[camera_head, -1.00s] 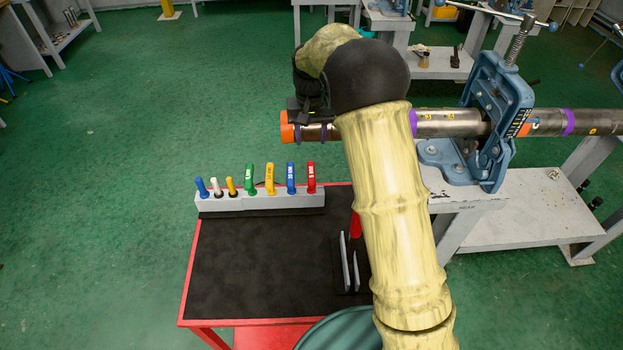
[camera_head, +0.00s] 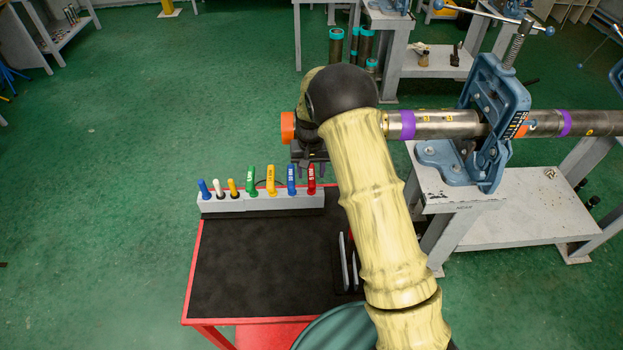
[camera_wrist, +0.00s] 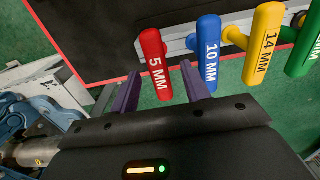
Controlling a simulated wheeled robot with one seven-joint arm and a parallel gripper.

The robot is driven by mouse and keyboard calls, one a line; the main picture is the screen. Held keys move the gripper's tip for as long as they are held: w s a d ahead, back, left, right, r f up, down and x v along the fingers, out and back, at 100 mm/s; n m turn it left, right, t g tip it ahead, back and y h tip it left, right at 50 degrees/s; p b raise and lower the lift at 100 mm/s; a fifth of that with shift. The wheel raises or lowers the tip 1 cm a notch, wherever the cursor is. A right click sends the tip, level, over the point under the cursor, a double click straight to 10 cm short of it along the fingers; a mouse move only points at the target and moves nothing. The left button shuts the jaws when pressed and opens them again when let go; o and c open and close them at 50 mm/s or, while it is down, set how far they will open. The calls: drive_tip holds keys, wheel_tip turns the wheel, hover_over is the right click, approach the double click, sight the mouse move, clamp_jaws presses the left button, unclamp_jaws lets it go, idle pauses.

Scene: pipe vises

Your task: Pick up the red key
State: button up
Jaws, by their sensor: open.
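The red key (camera_head: 311,180), a T-shaped handle, stands at the right end of the grey holder (camera_head: 262,202) on the cart. In the wrist view the red key (camera_wrist: 155,62) is marked "5 MM" and stands upright. My gripper (camera_head: 311,166) is just above the red key in the head view. In the wrist view my gripper's purple fingers (camera_wrist: 162,92) are open, and the red key shows between them, nearer the left finger. I cannot tell whether either finger touches it. The blue "10 MM" key (camera_wrist: 208,55) is close beside the right finger.
Yellow (camera_head: 271,181) and green (camera_head: 250,180) keys and several smaller ones share the holder. The red-edged cart (camera_head: 262,270) has a dark, mostly bare top. A blue vise (camera_head: 490,120) clamps a long pipe (camera_head: 447,125) to the right.

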drive_tip(key=shift+s+f+p, duration=0.15)
drive_tip(key=shift+f+p, duration=1.05)
drive_tip(key=shift+f, duration=1.4)
drive_tip(key=shift+c, duration=0.5)
clamp_jaws()
